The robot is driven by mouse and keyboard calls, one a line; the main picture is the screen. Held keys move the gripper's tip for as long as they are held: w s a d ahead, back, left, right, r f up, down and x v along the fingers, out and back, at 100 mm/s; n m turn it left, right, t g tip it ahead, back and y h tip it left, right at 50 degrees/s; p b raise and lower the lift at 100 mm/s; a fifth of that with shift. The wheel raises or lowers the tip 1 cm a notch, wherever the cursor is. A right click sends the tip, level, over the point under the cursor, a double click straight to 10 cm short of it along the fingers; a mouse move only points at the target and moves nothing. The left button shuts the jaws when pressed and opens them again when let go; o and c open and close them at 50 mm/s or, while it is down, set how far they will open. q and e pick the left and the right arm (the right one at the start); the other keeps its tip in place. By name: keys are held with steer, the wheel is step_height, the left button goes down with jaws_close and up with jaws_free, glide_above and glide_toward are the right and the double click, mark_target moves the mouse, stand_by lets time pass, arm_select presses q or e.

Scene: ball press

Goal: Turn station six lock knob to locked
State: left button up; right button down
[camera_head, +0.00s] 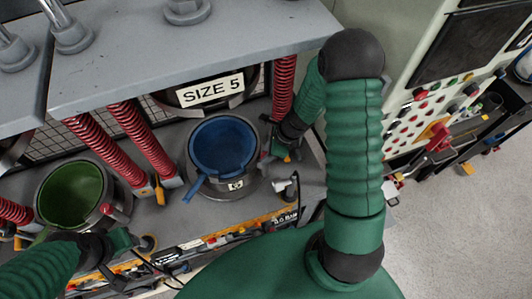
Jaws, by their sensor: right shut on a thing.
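The blue bowl station (222,145) sits in a grey ring, with a small white label (236,185) on its front that looks like a 6. A lock knob (287,159) with an orange part shows at the right of this bowl, mostly hidden by my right gripper. My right gripper (281,152) reaches down from the raised green arm and is shut on this knob. The knob's exact angle is hard to tell. My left gripper (122,246) is low at the left, by the green bowl; its fingers are too small and covered to read.
A grey overhead plate (190,50) with a "SIZE 5" sign (210,91) hangs above, with red springs (143,140) below it. A green bowl (72,192) stands at the left. A control panel (420,110) with buttons is at the right. The floor (470,220) there is clear.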

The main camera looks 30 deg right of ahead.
steer(key=shift+d, duration=0.1)
steer(key=c, duration=1.2)
jaws_free()
steer(key=shift+o, duration=0.7)
steer(key=shift+d, duration=0.1)
steer(key=v, duration=1.6)
steer(key=shift+d+r+b, duration=0.2)
steer(key=shift+r+b, duration=0.15)
steer(key=shift+b, duration=0.05)
steer(key=shift+s, duration=0.1)
